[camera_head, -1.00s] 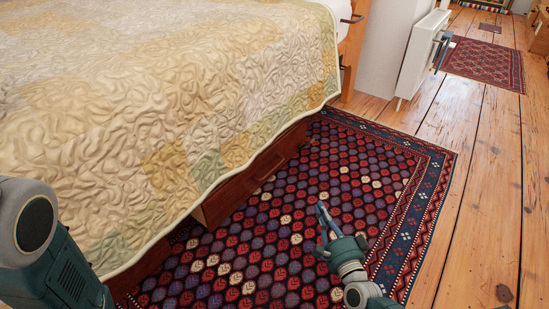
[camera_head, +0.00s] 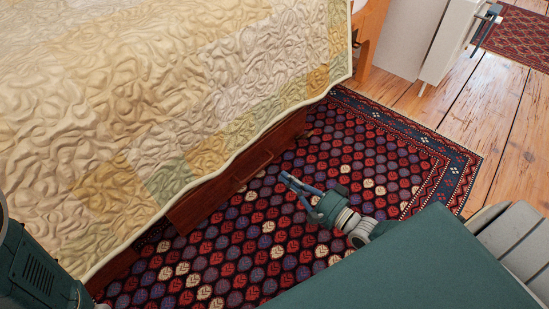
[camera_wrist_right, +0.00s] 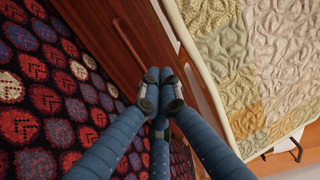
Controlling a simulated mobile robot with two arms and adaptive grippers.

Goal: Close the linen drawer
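The linen drawer (camera_head: 222,190) is a reddish-brown wooden drawer low under the bed. Its front stands out past the quilt's edge, and its left end shows. A wooden handle (camera_head: 254,166) is on its front. My right gripper (camera_head: 284,178) is low over the rug, to the right of the drawer front, pointing at it. In the right wrist view the fingertips (camera_wrist_right: 158,88) are together with nothing seen between them, in front of the drawer face (camera_wrist_right: 120,45). Whether they touch it I cannot tell. My left arm enters at the left edge; its gripper is out of view.
A quilt (camera_head: 190,90) hangs over the bed side above the drawer. A patterned rug (camera_head: 350,150) covers the floor beside the bed. A white panel-like unit (camera_head: 455,40) stands at the upper right on bare floorboards (camera_head: 500,110).

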